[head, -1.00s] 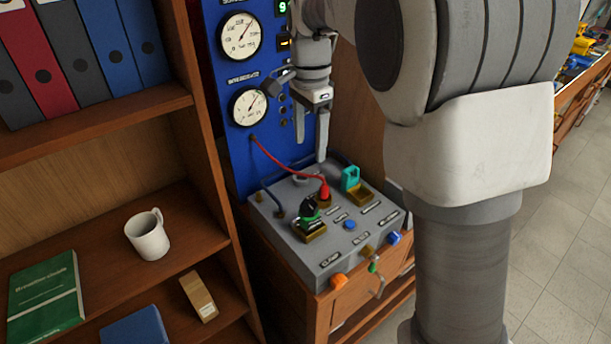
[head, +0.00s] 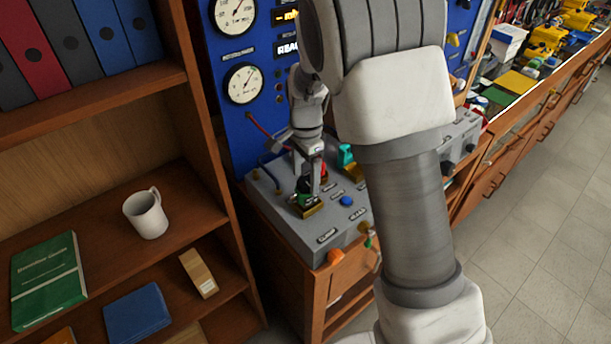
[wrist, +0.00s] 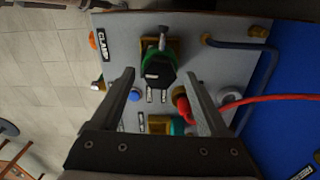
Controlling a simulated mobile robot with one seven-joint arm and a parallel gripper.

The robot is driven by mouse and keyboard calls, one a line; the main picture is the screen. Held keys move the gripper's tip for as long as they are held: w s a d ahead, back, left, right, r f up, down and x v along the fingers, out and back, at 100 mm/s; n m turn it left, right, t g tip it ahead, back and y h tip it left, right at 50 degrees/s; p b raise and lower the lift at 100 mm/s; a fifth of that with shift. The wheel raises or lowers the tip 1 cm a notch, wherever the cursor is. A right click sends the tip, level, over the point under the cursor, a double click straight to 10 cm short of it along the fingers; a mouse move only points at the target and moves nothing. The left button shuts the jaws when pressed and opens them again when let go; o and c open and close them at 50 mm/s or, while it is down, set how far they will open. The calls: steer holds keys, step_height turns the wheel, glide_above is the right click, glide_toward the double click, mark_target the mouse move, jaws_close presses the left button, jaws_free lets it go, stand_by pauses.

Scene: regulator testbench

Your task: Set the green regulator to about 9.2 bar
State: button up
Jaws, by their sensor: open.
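The green regulator (head: 304,199) has a black knob with a green ring on a brass base, on top of the grey bench box. In the wrist view the knob (wrist: 158,70) lies ahead of and between the two fingertips. My gripper (head: 308,180) is open and points down over the knob, with a finger on either side in line with it. The wrist view shows both fingers (wrist: 158,78) apart with a gap to the knob; I cannot tell whether the tips reach its depth. The blue panel has two white dial gauges (head: 236,14), the lower gauge (head: 243,84) fully in view.
A red hose (wrist: 240,102) ends at a red fitting beside the knob. A teal-handled part (head: 346,155), a blue button (head: 346,201) and an orange knob (head: 335,257) are close by. A shelf with a white mug (head: 146,213) stands left.

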steer(key=shift+f, duration=0.35)
jaws_close()
stand_by(0.4)
steer(key=n+b, duration=0.1)
steer(key=n, duration=0.3)
steer(key=shift+n+b, duration=0.3)
steer(key=shift+n, duration=0.1)
steer(key=n+b, duration=0.1)
steer(key=n, duration=0.4)
steer(key=shift+n, duration=0.3)
